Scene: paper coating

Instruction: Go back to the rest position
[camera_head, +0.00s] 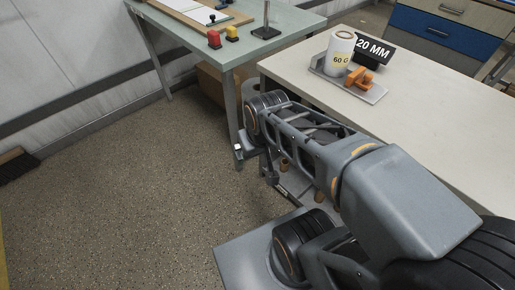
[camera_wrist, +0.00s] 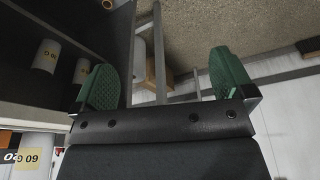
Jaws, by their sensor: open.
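My gripper (camera_wrist: 163,85) shows in the wrist view with its two green-padded fingers spread wide apart. Nothing is between them. In the head view my arm stretches over the floor and beside the white table, and the gripper end is mostly hidden behind the arm links. The gripper is clear of the items on the tables.
A white table (camera_head: 430,125) at the right bears a tray (camera_head: 377,96) with a white roll marked 60 G (camera_head: 340,52), an orange tool (camera_head: 360,78) and a black 20 MM sign (camera_head: 374,48). A green-topped table (camera_head: 283,22) stands behind. Floor (camera_head: 120,200) at left is open.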

